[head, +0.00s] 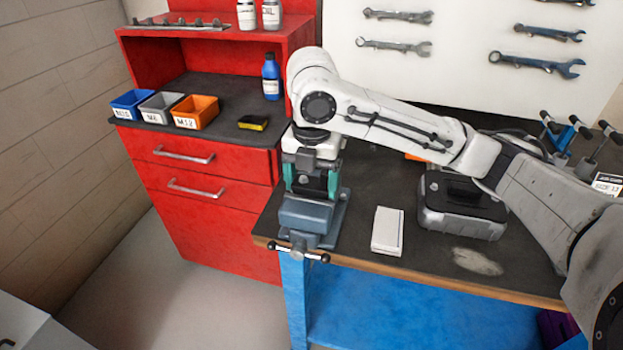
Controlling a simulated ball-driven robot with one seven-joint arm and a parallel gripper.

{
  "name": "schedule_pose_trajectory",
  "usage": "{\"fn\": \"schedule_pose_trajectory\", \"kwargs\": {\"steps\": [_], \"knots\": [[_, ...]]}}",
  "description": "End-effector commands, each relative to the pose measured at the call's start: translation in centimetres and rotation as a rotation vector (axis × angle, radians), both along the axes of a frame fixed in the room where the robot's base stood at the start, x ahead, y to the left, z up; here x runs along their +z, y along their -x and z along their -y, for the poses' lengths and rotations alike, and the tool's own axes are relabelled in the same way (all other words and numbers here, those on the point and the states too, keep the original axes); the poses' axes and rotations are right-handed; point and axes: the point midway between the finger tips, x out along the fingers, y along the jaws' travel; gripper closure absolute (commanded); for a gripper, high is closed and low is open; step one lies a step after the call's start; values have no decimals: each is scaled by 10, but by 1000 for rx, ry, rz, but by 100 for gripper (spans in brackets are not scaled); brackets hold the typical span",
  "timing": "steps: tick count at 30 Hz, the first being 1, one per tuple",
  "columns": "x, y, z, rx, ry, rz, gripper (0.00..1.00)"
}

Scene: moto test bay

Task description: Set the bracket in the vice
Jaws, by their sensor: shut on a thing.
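The vice (306,216) is blue-grey and stands at the left front corner of the workbench, with its screw and bar handle over the front edge. My gripper (311,186) points down directly over the vice, with teal fingers at left and right. It is shut on a dark piece, apparently the bracket (316,184), which shows only as a black patch between the fingers. The fingers and my wrist cover most of it. I cannot tell whether its lower end touches the vice or sits between the jaws.
On the workbench (350,240) are a white box (387,231), a grey-black case (462,205) and a pale stain. A red cabinet (205,220) at left holds small bins (195,111), a yellow-black sponge (253,123) and a blue bottle (271,77). Wrenches (394,47) hang behind.

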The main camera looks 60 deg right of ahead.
Motion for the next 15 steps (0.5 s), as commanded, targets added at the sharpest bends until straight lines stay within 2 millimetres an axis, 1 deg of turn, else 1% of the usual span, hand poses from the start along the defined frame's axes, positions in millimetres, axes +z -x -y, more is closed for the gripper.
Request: {"fn": "schedule_pose_trajectory", "kwargs": {"steps": [15], "knots": [[-12,0,0,0,0,0,59]]}}
